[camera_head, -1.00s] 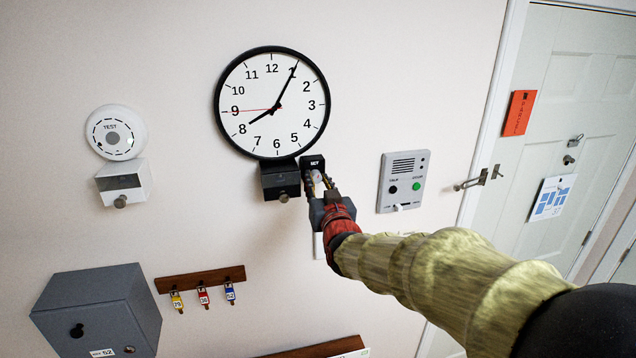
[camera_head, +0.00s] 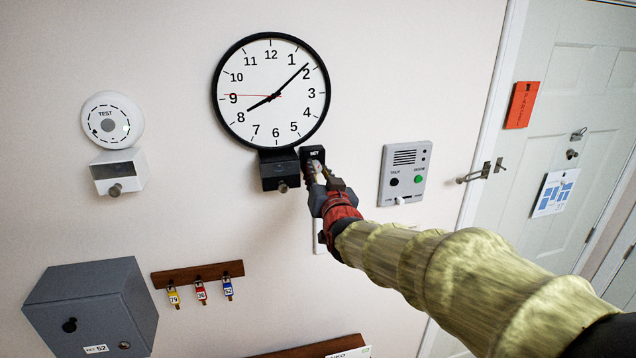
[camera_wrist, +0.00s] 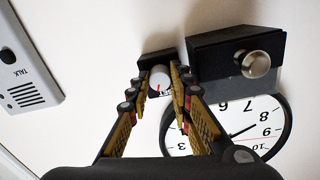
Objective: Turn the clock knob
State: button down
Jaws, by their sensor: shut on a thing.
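The round black-rimmed wall clock (camera_head: 240,120) hangs at the upper middle in the head view; its lower part shows upside down in the wrist view (camera_wrist: 284,140). Its hands read about eight minutes past eight. A small black box labelled SET (camera_head: 314,153) sits at its lower right. The clock knob (camera_wrist: 161,83), a pale round knob with a red mark, is on that box in the wrist view. My gripper (camera_wrist: 160,76) reaches it, with one finger on each side, shut on the knob. In the head view my gripper (camera_head: 318,175) hides most of the knob.
A black box (camera_head: 280,165) with a metal knob is close left of my gripper. An intercom panel (camera_head: 404,172) is to the right, beside the door (camera_head: 575,100). A grey cabinet (camera_head: 90,310) and key rack (camera_head: 198,274) are lower left.

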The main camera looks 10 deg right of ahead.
jog(key=m+b, duration=0.9)
jog(key=b, duration=0.5)
jog(key=shift+m+b, duration=0.3)
jog(key=shift+b, duration=0.05)
jog(key=c, duration=1.9)
grip_release()
jog(key=s, duration=1.2)
jog(key=shift+a+r, duration=0.15)
jog(key=shift+r, duration=0.05)
